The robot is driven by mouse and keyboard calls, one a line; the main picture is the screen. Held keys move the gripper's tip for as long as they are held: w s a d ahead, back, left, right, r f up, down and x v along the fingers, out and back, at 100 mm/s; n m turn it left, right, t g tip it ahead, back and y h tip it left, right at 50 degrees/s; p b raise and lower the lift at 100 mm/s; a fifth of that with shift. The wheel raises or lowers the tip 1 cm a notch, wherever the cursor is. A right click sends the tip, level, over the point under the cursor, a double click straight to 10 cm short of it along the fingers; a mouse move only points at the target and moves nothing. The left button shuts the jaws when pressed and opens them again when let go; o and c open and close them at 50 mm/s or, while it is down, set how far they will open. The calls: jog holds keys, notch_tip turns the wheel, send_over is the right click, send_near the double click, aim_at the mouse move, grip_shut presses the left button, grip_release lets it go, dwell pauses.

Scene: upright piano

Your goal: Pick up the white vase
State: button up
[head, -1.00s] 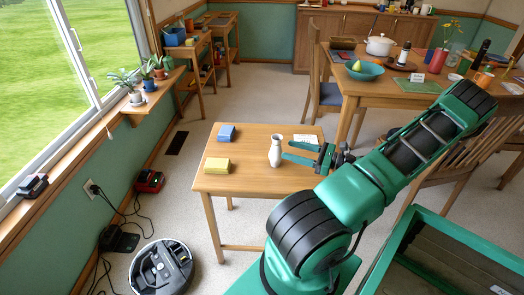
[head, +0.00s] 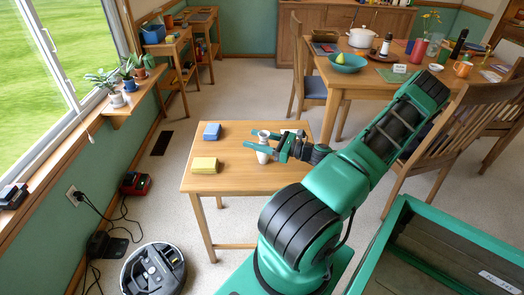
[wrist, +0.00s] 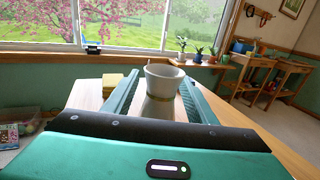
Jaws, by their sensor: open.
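The white vase (head: 263,155) stands upright on the small wooden table (head: 235,182). In the wrist view the vase (wrist: 162,82) shows its flared rim and sits between the two green fingers, its lower part hidden by my gripper's body. My gripper (head: 258,142) is open, with one finger on either side of the vase. In the head view a finger crosses in front of the vase's middle. I cannot tell whether either finger touches it.
A white card (head: 293,132) lies partly hidden behind my gripper. A robot vacuum (head: 153,268) is on the floor at lower left. A chair (head: 450,140) stands at right.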

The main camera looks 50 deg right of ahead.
jog(key=shift+w+a, duration=0.1)
jog(key=shift+w, duration=0.15)
jog(key=shift+c, duration=0.7)
jog(key=c, duration=1.1)
